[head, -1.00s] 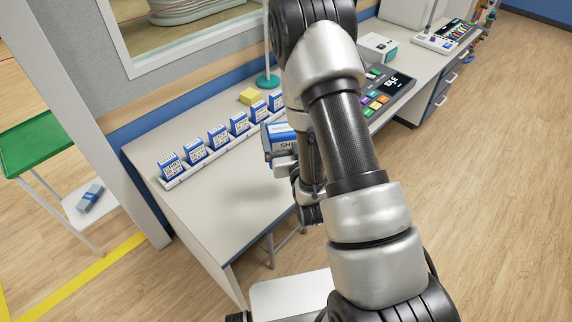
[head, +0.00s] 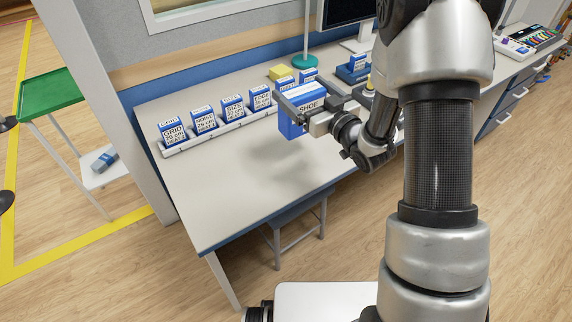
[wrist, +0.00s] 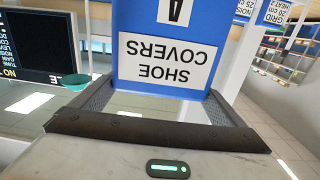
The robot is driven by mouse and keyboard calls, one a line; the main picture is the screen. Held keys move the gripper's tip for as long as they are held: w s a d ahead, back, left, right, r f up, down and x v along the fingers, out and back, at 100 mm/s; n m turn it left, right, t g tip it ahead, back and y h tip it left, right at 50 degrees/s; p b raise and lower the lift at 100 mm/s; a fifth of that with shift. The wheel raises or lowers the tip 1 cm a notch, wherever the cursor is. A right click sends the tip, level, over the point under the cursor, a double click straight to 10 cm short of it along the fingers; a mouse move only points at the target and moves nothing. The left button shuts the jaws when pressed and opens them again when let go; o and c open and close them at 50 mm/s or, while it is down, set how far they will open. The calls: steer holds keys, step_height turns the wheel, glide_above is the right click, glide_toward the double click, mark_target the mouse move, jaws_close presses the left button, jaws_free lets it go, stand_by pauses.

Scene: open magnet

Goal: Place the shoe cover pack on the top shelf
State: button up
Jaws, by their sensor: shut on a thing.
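A stand at the far left has a green top shelf (head: 52,92) and a white lower shelf (head: 112,176). The pack is well to the right of that stand. The far jaw is partly hidden.
A white rack (head: 188,145) with several blue-and-white labelled boxes stands along the back of the desk (head: 225,200). A grey-blue item (head: 104,161) lies on the lower shelf. A partition post (head: 105,110) stands between desk and stand. A monitor (head: 345,12) is at the back.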

steer(key=f, duration=0.2)
steer(key=f+b, duration=0.1)
steer(key=f, duration=0.2)
steer(key=shift+a+f, duration=0.2)
steer(key=shift+f, duration=0.05)
steer(key=shift+f+b, duration=0.4)
steer(key=shift+f, duration=1.85)
steer(key=shift+f+b, duration=0.25)
steer(key=shift+b, duration=0.05)
steer(key=o, duration=1.5)
